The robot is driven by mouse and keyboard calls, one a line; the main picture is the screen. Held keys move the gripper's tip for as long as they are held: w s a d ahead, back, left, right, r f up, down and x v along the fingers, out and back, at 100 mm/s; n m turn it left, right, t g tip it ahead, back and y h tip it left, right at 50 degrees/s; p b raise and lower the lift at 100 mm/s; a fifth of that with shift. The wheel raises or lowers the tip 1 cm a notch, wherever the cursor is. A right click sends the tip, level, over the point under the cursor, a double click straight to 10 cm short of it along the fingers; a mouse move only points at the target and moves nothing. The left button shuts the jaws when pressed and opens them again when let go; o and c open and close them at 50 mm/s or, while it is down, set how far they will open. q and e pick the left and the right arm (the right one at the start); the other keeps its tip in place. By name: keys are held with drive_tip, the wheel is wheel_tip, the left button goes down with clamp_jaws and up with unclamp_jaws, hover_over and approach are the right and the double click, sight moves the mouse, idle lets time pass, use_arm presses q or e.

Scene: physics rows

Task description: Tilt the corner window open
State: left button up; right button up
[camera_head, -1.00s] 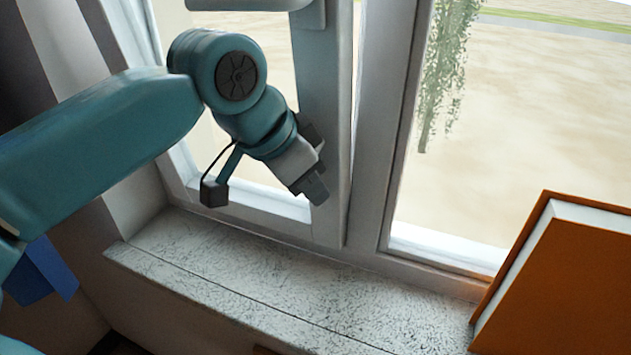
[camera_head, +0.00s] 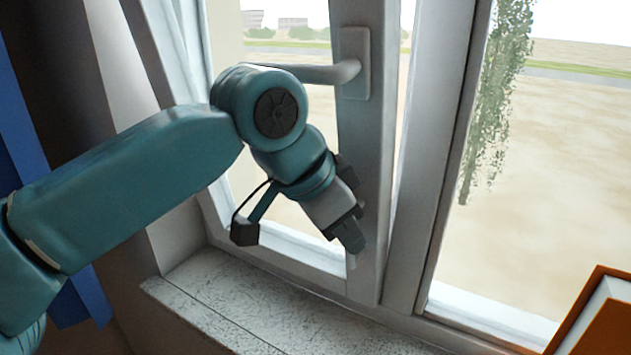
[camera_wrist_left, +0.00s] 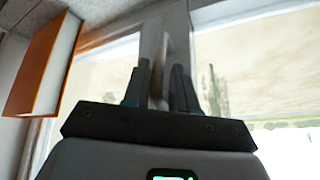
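The corner window's left sash (camera_head: 372,180) has a pale grey frame. Its handle (camera_head: 330,73) lies level, its grip pointing left. A bright gap shows between the sash's right edge and the fixed post (camera_head: 432,150), wider toward the top. My left gripper (camera_head: 352,238) is at the lower part of the sash's upright, well below the handle. In the left wrist view its two fingers (camera_wrist_left: 160,88) stand apart, with a pale upright piece of the window showing between them; I cannot tell whether they touch it. My right gripper is not in view.
A speckled stone sill (camera_head: 240,305) runs below the window. An orange book (camera_head: 605,322) stands at the lower right and also shows in the left wrist view (camera_wrist_left: 42,68). A dark curtain (camera_head: 75,80) hangs at the left. The sill before the sash looks clear.

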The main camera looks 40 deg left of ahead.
use_arm(q)
drive_tip(key=p+v, duration=0.3)
drive_tip(key=v, duration=1)
drive_tip(key=shift+s+a+r, duration=0.15)
drive_tip(key=shift+s+r, duration=0.1)
drive_tip(key=shift+s, duration=0.05)
clamp_jaws()
